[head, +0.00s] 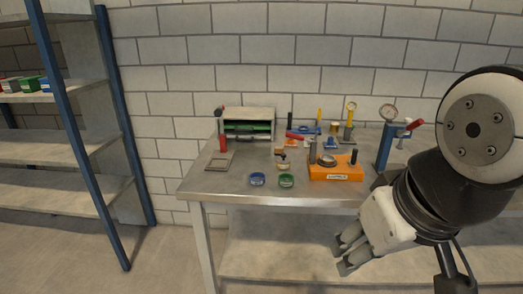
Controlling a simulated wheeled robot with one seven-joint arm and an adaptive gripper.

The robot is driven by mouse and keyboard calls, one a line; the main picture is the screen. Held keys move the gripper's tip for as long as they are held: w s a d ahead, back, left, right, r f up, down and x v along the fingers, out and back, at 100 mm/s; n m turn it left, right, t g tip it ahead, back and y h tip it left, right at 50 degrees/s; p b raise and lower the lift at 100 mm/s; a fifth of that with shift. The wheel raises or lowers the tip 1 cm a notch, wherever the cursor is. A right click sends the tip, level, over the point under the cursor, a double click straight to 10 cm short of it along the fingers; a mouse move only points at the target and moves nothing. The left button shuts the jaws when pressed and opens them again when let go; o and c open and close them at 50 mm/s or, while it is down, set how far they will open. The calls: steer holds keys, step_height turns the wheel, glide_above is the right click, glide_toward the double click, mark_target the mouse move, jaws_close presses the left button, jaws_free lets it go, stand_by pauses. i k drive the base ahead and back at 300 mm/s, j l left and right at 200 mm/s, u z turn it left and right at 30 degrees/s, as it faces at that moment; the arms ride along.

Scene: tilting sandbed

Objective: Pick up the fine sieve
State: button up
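A round metal dish (327,160) sits on an orange base (335,174) further right. The mesh is too small to see, so I cannot tell which one is the fine sieve. My gripper (339,256) is at the lower right, in front of the bench and apart from all of these. Its fingers are spread, with nothing visible between them.
A flat grey frame (220,161) and a red cylinder (223,143) are at the bench's left. A grey cabinet (249,115) stands behind. A blue press (386,146) with a gauge stands at the right, near my arm. Blue-posted shelving (115,120) is far left.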

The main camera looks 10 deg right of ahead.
mark_target(257, 179)
steer(key=i+j+z, duration=0.8)
steer(key=j, duration=0.35)
steer(key=i+j+z, duration=0.25)
steer(key=j, duration=0.25)
